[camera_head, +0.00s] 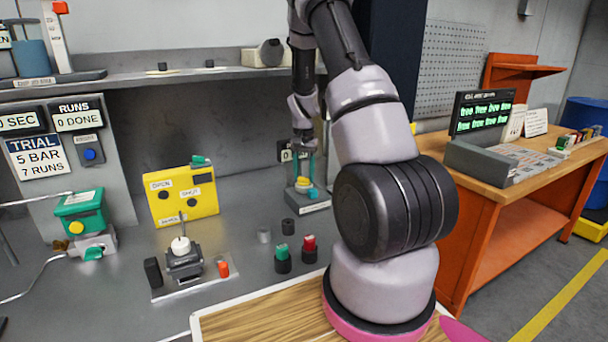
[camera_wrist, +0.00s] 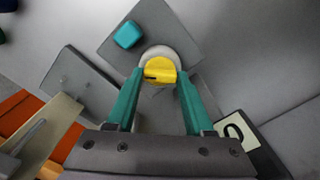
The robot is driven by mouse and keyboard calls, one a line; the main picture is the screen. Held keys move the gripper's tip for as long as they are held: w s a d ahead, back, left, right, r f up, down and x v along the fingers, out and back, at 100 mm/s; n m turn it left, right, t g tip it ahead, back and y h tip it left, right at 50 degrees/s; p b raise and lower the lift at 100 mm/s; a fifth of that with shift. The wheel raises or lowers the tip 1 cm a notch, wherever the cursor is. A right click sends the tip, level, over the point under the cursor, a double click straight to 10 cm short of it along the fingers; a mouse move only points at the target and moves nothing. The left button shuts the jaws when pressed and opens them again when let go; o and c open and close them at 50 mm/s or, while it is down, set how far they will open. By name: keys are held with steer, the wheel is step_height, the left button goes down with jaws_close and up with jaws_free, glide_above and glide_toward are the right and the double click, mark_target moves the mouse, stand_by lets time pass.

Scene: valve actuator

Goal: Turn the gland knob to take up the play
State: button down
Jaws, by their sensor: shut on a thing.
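A round yellow knob (camera_wrist: 160,72) with a dark slot mark sits on a pale grey round collar, on a grey block. In the wrist view my gripper (camera_wrist: 160,77) has its two teal fingers on either side of this knob, shut on it. In the head view my gripper (camera_head: 304,176) points down onto the same small unit at the back of the bench, and the yellow knob (camera_head: 303,182) shows between the fingertips. A teal cap (camera_wrist: 128,34) stands beside the collar on the block. No label naming the knob is readable.
A yellow panel (camera_head: 183,197), a valve fixture with a white knob (camera_head: 180,245), and a green-topped actuator (camera_head: 80,213) stand to the left. Small green (camera_head: 282,255) and red (camera_head: 309,245) capped pieces stand in front. A shelf (camera_head: 150,80) runs behind. An orange workbench is right.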

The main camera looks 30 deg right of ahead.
stand_by(0.3)
steer(key=shift+c, duration=1.4)
jaws_free()
steer(key=shift+r, duration=0.15)
step_height(320, 180, up, 11)
steer(key=shift+f, duration=0.2)
